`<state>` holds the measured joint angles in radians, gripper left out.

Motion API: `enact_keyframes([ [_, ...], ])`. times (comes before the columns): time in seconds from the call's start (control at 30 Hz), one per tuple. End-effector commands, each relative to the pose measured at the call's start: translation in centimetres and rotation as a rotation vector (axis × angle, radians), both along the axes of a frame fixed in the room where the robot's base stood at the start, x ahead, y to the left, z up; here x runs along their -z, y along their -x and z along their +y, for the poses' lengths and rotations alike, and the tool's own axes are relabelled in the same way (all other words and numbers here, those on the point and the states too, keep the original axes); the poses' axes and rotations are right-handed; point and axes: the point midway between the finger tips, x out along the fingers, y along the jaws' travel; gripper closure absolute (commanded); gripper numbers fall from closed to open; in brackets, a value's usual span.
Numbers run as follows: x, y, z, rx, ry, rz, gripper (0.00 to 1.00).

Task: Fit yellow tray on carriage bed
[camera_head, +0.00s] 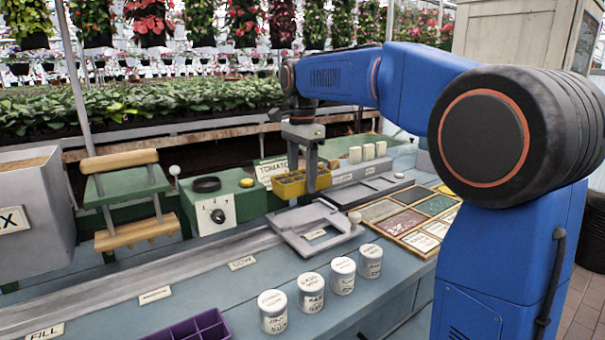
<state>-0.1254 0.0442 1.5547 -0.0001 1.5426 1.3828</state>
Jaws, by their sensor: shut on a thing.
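The yellow tray (287,189) has small compartments with dark contents. My gripper (306,175) points down and is shut on the tray's right part. The tray looks roughly level. In the picture it is just above the far edge of the grey carriage bed (291,228), a flat frame with a recessed middle and a small label. The bed sits on the rail by the SOW label. I cannot tell how large the gap between tray and bed is. The gripper's far finger is partly hidden.
A green machine with a dial (217,214) stands left of the tray. A case of seed squares (403,221) lies to the right. Several white labelled pots (273,312) stand in front, near a purple tray (190,330). The rail left of the bed is clear.

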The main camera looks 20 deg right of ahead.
Motion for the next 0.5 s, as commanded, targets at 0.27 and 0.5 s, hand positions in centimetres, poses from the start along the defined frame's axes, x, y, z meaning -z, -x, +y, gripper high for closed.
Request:
enact_keyframes([
  [0.27,2.7,0.0,0.0,-0.001,0.0,0.001,0.74],
  [0.5,4.8,0.0,0.0,-0.001,0.0,0.001,0.74],
])
